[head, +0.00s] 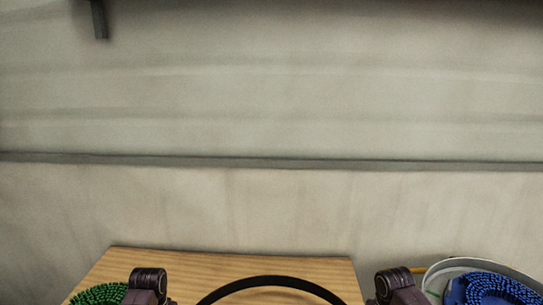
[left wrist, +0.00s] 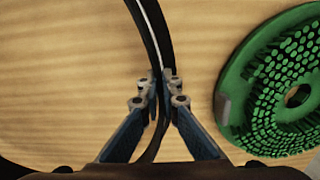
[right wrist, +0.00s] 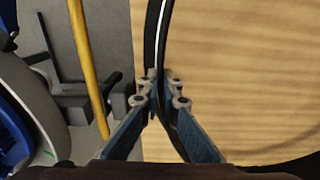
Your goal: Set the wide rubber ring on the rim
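The wide rubber ring is a thin black band (head: 270,281), and its far arc shows at the bottom of the head view, over the wooden table top. My left gripper (left wrist: 158,87) is shut on one side of the ring (left wrist: 155,40), with a finger on each face of the band. My right gripper (right wrist: 160,87) is shut on the opposite side of the ring (right wrist: 152,40) in the same way. In the head view only upper parts of my grippers show, and the fingertips are out of frame. I cannot tell which rim is meant.
A green bristled disc (left wrist: 240,110) lies on the wooden table (head: 230,264) beside my left gripper. Right of the table are a blue bristled disc (head: 495,289) within a pale curved rim (head: 470,263) and a yellow bar (right wrist: 85,60). A pale wall (head: 270,210) stands behind.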

